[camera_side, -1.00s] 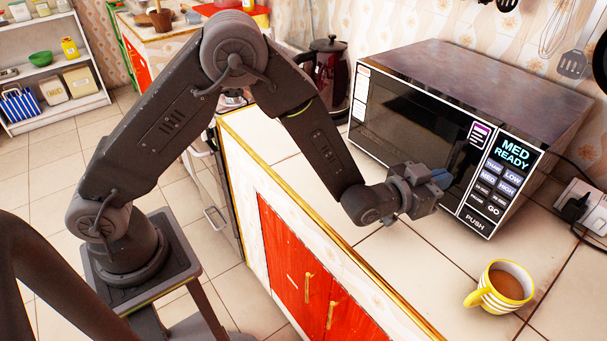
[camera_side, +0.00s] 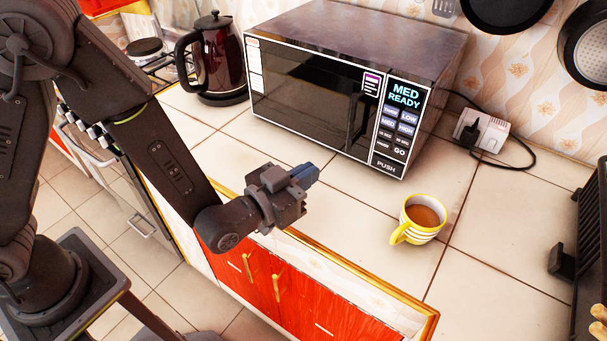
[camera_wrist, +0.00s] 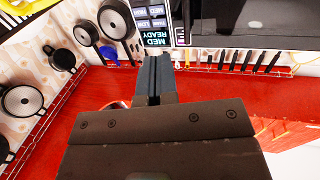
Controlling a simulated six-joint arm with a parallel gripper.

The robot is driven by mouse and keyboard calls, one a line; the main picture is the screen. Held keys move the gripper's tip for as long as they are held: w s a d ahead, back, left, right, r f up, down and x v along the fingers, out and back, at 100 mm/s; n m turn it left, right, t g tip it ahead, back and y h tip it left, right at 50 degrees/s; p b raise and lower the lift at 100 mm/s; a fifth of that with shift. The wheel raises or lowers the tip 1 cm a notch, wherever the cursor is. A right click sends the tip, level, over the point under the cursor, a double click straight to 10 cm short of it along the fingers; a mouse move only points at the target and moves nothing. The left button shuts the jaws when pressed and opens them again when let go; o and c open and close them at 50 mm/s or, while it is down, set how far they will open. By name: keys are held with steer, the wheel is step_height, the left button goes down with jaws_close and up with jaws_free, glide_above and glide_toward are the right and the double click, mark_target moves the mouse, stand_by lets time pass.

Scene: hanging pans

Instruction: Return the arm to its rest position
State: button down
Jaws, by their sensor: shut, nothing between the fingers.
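My gripper (camera_side: 306,174) is shut and empty. In the side view its blue-grey fingers are held above the front part of the tiled counter (camera_side: 330,215), in front of the microwave (camera_side: 310,95) and apart from it. In the wrist view the closed fingers (camera_wrist: 155,75) point toward the microwave's display panel (camera_wrist: 152,40), which reads MED READY. The microwave door looks closed. My forearm reaches in from the left over the counter's front edge.
A yellow-striped mug (camera_side: 420,220) of brown drink stands on the counter, right of my gripper. A dark red kettle (camera_side: 213,60) stands left of the microwave. A wall socket (camera_side: 484,130) with a cable is at right. Pans (camera_side: 510,12) hang on the wall.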

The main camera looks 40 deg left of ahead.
steer(key=s+a+r+n+g+y, duration=0.1)
steer(key=s+a+r+n+g, duration=0.1)
steer(key=a+r+g, duration=0.6)
steer(key=s+a+r+g+y, duration=0.1)
steer(key=s+a+r+g, duration=0.1)
steer(key=s+a, duration=0.4)
steer(key=s+a+r+n+g+y, duration=0.1)
steer(key=s+a+r+y, duration=0.1)
steer(key=s+a, duration=0.4)
steer(key=s, duration=0.4)
steer(key=shift+s+r+g, duration=0.2)
steer(key=shift+s+g, duration=0.2)
stand_by(1.8)
